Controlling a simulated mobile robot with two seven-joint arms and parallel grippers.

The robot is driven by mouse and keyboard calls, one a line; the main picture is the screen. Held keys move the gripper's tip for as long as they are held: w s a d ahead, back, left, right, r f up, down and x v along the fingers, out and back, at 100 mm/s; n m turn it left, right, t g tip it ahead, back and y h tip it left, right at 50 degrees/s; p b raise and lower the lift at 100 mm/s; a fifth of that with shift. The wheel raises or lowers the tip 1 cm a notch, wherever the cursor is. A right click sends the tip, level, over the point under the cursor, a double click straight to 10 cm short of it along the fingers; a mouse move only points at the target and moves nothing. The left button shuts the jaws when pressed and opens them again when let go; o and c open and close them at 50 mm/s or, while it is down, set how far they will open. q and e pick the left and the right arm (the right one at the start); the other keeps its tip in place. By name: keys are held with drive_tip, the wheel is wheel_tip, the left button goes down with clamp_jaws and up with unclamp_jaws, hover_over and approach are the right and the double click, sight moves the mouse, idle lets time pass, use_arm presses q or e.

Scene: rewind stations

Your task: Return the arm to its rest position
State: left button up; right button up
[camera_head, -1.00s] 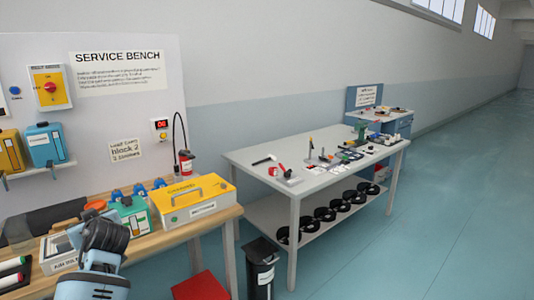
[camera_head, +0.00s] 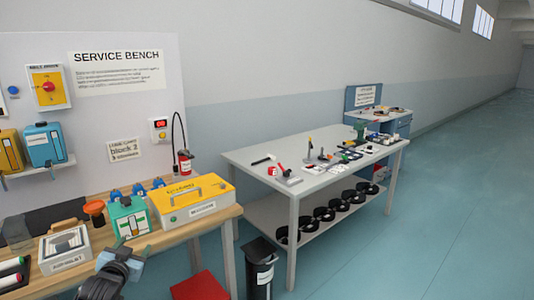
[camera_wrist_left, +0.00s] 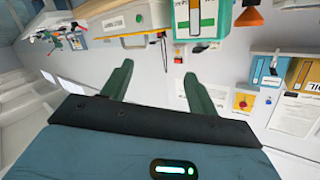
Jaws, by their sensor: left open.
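My left gripper (camera_head: 124,254) is at the bottom left of the head view, low in front of the wooden service bench (camera_head: 140,241). In the left wrist view its two green fingers (camera_wrist_left: 158,82) are spread apart with nothing between them. The gripper is apart from the teal box with the white front (camera_head: 130,217) and from the grey-white box (camera_head: 66,248) on the bench. The teal box also shows in the left wrist view (camera_wrist_left: 222,22). My right gripper is not in view.
A yellow case (camera_head: 192,199) stands on the bench's right end. A black bin (camera_head: 260,268) and a red box (camera_head: 200,287) are on the floor. A grey table (camera_head: 240,157) with tools stands to the right. Open floor (camera_head: 430,220) lies beyond it.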

use_arm(q)
drive_tip(key=s+d+f+g+h, duration=0.1)
drive_tip(key=s+d+f, duration=0.4)
drive_tip(key=s+f, duration=0.4)
drive_tip(key=s+d+f+g+h, duration=0.1)
drive_tip(key=s+d+f+g, duration=0.1)
drive_tip(key=s+d+f, duration=0.5)
drive_tip(key=s+d+f+g, duration=0.1)
drive_tip(key=s+d+f, duration=0.1)
drive_tip(key=s, duration=0.7)
drive_tip(key=s+d+f+g+h, duration=0.1)
drive_tip(key=s+f, duration=0.3)
drive_tip(key=s, duration=0.5)
drive_tip(key=s+d+f+g, duration=0.1)
drive_tip(key=s+d+f, duration=0.2)
drive_tip(key=s, duration=0.7)
drive_tip(key=shift+d+n+h, duration=0.2)
drive_tip(key=shift+n+h, duration=0.1)
drive_tip(key=shift+h, duration=0.1)
